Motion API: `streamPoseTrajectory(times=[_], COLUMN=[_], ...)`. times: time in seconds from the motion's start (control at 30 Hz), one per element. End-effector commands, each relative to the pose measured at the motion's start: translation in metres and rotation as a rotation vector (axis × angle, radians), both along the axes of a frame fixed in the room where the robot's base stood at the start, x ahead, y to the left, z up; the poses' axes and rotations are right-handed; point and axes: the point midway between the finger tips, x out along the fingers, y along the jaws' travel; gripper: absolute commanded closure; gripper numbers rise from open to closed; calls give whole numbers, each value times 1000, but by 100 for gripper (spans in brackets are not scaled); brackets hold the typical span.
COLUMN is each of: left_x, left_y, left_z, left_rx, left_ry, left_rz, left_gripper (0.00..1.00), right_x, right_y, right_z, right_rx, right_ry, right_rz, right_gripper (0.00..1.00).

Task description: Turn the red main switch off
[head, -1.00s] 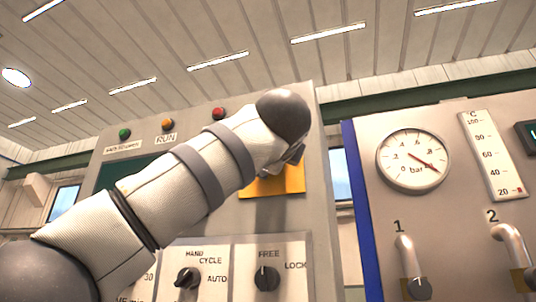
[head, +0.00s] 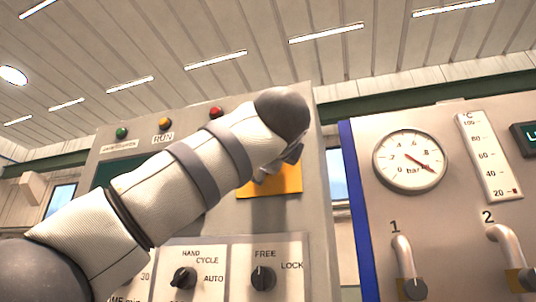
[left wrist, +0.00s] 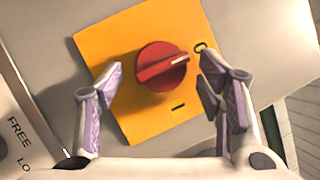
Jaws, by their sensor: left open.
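The red main switch (left wrist: 162,66) is a round knob with a raised grip on a yellow plate (left wrist: 115,45) in the left wrist view. A pale line on its grip points to the upper right, near the O mark on the plate; an I mark lies below. My left gripper (left wrist: 158,84) is open, with one finger to each side of the knob and apart from it. In the head view my left arm hides the knob, and only part of the yellow plate (head: 285,182) shows. My right gripper is not in view.
Below the plate are the FREE/LOCK selector (head: 263,278) and the HAND/CYCLE/AUTO selector (head: 185,278). Green, orange and red lamps (head: 216,112) sit above. To the right, a panel carries a round pressure gauge (head: 410,160) and valve handles 1 (head: 405,262) and 2.

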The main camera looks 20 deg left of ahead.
Motion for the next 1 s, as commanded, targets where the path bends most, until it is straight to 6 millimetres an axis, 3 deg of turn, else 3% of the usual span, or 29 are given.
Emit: streamPoseTrajectory(times=[0.3, 0.5, 1.0], left_x=[-70, -99, -104], left_y=[-24, -34, -35], left_z=[-18, -27, -29], left_rx=[3, 1, 0], left_ry=[-4, -2, 0], left_rz=[-2, -1, 1], left_gripper=[39, 39, 39], right_x=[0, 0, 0], right_y=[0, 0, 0], right_z=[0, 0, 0], right_rx=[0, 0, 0], right_ry=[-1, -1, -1], right_rz=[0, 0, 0], right_gripper=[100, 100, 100])
